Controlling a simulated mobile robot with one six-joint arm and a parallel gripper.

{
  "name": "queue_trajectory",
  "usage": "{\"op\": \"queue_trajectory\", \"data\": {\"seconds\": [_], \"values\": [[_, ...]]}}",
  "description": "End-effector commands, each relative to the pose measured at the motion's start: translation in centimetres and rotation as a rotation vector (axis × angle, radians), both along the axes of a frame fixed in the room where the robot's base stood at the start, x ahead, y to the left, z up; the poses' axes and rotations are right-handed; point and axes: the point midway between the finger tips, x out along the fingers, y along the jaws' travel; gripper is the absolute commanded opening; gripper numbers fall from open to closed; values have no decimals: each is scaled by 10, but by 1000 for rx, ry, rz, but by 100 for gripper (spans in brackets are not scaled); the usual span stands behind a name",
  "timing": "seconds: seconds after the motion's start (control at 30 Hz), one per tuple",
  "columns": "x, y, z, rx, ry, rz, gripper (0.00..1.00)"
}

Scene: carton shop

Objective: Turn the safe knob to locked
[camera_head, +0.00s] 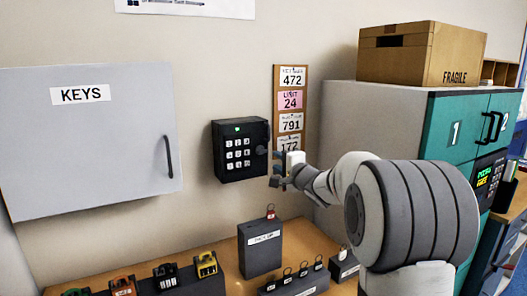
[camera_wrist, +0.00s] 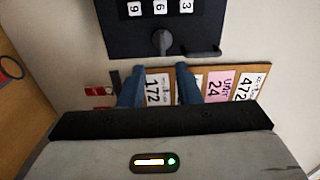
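The safe is a small black box (camera_head: 240,150) on the wall with a white-buttoned keypad and a small green light. Its dark round knob (camera_head: 261,150) is on the right side of its front. In the wrist view the knob (camera_wrist: 162,42) shows near the top centre, with a dark bar beside it on the safe's face (camera_wrist: 120,38). My gripper (camera_head: 276,167) is just right of and below the knob in the head view. In the wrist view its two blue-grey fingers (camera_wrist: 160,76) are apart and empty, with the knob ahead, roughly between them. I see no contact.
A board of number cards (camera_head: 291,75) hangs right of the safe, behind my gripper. A grey KEYS cabinet (camera_head: 90,135) is at left. A dark box (camera_head: 260,250) and several tagged items stand on the wooden counter below. Teal lockers (camera_head: 455,130) carry a FRAGILE carton (camera_head: 420,55) at right.

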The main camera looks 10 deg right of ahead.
Motion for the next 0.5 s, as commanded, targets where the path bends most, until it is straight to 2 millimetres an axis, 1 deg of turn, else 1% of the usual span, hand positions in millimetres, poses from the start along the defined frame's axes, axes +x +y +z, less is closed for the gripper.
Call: {"op": "queue_trajectory", "data": {"seconds": [0.17,0.4,0.5], "values": [[15,6,2,34,-5,25,30],[52,19,2,32,-3,24,30],[64,22,2,31,-4,23,30]]}}
